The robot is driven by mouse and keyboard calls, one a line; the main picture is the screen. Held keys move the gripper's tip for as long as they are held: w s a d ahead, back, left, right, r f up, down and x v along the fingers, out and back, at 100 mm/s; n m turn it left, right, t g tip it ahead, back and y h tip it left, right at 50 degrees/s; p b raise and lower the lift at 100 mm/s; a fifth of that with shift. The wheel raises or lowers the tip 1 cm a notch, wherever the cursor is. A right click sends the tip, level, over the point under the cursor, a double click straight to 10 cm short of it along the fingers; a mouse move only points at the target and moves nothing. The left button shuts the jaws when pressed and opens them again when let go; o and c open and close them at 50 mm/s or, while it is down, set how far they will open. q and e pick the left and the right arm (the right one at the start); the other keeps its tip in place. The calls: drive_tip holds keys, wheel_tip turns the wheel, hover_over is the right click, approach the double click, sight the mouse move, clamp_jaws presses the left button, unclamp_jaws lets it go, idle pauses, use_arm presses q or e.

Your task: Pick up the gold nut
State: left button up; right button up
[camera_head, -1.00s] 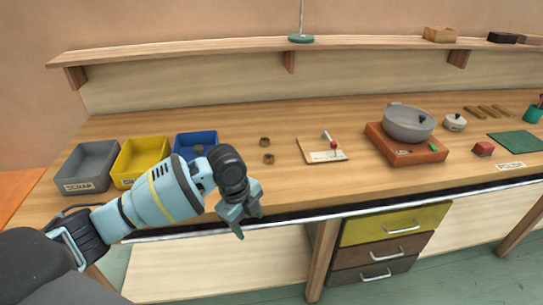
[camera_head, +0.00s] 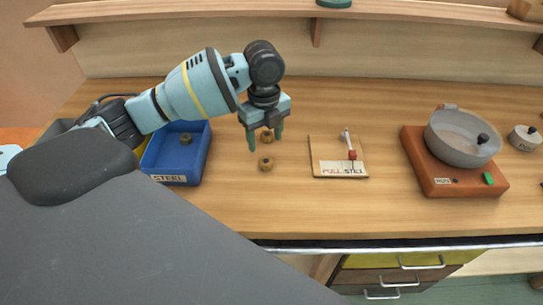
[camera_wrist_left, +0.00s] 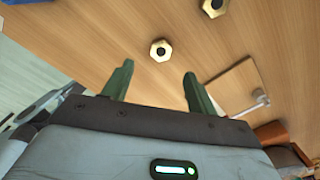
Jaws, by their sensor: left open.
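Two gold nuts lie on the bench top. The nearer gold nut (camera_head: 266,165) lies in the open, in front of my left gripper (camera_head: 265,145). The farther gold nut (camera_head: 267,136) shows between the fingers and is partly covered by the gripper. In the left wrist view one gold nut (camera_wrist_left: 161,51) lies just past the gap between the open fingertips (camera_wrist_left: 157,72). The other gold nut (camera_wrist_left: 213,7) is at the top edge. My left gripper points down above the bench, open and empty. My right gripper is not in view.
A blue bin (camera_head: 207,152) labelled STEEL, holding a dark nut (camera_head: 186,139), stands left of the nuts. A small board with a red-tipped lever (camera_head: 350,153) lies to the right. Farther right, a grey bowl (camera_head: 461,143) sits on a red-brown base (camera_head: 418,152). The bench is clear around the nuts.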

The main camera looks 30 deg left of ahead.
sight(266, 161)
use_arm(q)
drive_tip(key=shift+s+f, duration=0.1)
drive_tip(key=shift+s, duration=0.05)
drive_tip(key=shift+f, duration=0.35)
drive_tip(key=shift+w+f, duration=0.15)
drive_tip(key=shift+f, duration=1.6)
drive_tip(key=shift+w+f, duration=0.1)
drive_tip(key=shift+f, duration=1.6)
drive_tip(key=c, duration=1.1)
